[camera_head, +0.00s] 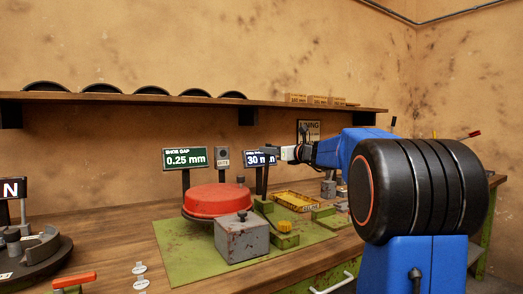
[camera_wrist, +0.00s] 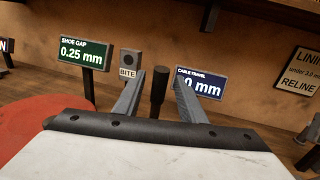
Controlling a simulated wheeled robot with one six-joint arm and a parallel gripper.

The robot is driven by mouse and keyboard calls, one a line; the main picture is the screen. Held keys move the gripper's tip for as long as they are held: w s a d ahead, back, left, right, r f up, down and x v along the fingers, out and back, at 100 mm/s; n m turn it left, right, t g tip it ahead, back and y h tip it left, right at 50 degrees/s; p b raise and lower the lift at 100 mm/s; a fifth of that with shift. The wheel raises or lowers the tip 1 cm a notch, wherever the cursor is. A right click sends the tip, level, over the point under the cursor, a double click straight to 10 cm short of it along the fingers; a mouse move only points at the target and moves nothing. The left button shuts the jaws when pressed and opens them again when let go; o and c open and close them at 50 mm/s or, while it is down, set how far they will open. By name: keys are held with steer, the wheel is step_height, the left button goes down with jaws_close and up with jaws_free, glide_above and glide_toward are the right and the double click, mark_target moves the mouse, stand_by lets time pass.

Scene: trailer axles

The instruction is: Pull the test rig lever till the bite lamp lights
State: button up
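The bite lamp (camera_head: 222,157) is a grey box on a post, labelled BITE, and its round lens looks dark. It also shows in the wrist view (camera_wrist: 128,64). In the wrist view a dark upright handle with a thicker top, which looks like the test rig lever (camera_wrist: 159,88), stands between the fingers of my gripper (camera_wrist: 160,96). The fingers are open, with a gap visible on each side of the handle. In the head view my gripper (camera_head: 288,153) is beside the cable travel display (camera_head: 259,159), which reads 30 mm and is partly covered.
The shoe gap display (camera_head: 186,158) reads 0.25 mm. A red round drum (camera_head: 217,201) and a grey box (camera_head: 241,238) sit on the green plate (camera_head: 185,258). A yellow tray (camera_head: 295,201) lies behind. A shelf (camera_head: 130,98) runs along the wall above.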

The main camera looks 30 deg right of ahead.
steer(key=x, duration=0.5)
steer(key=shift+w+a, duration=0.1)
steer(key=shift+w, duration=0.2)
